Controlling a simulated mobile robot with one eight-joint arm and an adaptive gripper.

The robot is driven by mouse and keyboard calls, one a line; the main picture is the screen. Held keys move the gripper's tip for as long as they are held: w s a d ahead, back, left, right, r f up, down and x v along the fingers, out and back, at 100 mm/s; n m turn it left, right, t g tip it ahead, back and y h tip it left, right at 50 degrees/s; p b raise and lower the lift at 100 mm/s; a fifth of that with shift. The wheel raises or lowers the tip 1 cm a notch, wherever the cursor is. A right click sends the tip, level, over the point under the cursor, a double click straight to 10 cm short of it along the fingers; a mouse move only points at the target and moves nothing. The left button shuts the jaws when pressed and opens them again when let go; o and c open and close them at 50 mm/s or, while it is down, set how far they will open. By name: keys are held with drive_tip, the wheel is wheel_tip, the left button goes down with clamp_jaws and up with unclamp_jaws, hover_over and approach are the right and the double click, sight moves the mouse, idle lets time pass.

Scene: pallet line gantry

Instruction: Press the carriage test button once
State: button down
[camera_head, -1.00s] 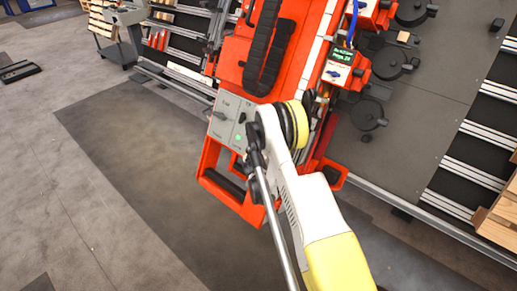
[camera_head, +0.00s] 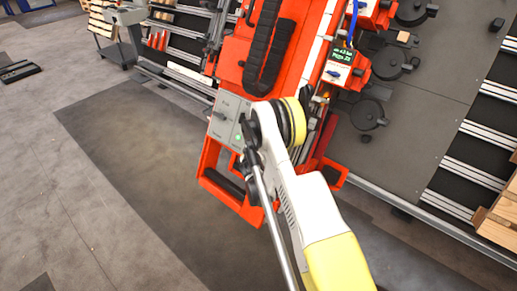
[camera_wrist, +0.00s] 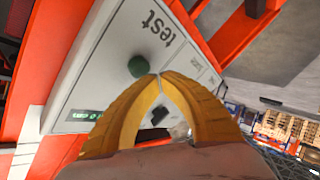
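A grey control panel (camera_head: 225,117) is set on the orange carriage; it also fills the upper left of the wrist view (camera_wrist: 105,65). A round dark green button (camera_wrist: 138,66) sits on it beside the printed word "test". My gripper (camera_wrist: 160,76) has yellow fingers whose tips meet, with nothing held between them. The tips appear just right of and below the button in the wrist view, very close to it. I cannot tell whether they touch it. In the head view my wrist hides the fingers and part of the panel. A small green light (camera_head: 239,137) shows on the panel.
A small lit green display (camera_wrist: 86,115) is at the panel's lower left edge in the wrist view. The orange carriage frame (camera_head: 231,205) surrounds the panel. A black cable chain (camera_head: 262,55) lies above it. Open floor (camera_head: 120,140) is to the left.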

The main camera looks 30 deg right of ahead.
drive_tip(key=shift+a, duration=0.1)
drive_tip(key=shift+s+a+r, duration=0.25)
drive_tip(key=shift+a+r, duration=0.15)
drive_tip(key=shift+a, duration=0.25)
drive_tip(key=shift+s+a+r, duration=0.3)
drive_tip(key=shift+a+r, duration=0.05)
drive_tip(key=shift+a, duration=0.3)
drive_tip(key=shift+s+a+r, duration=0.25)
drive_tip(key=shift+a+r, duration=0.15)
drive_tip(key=shift+a, duration=0.25)
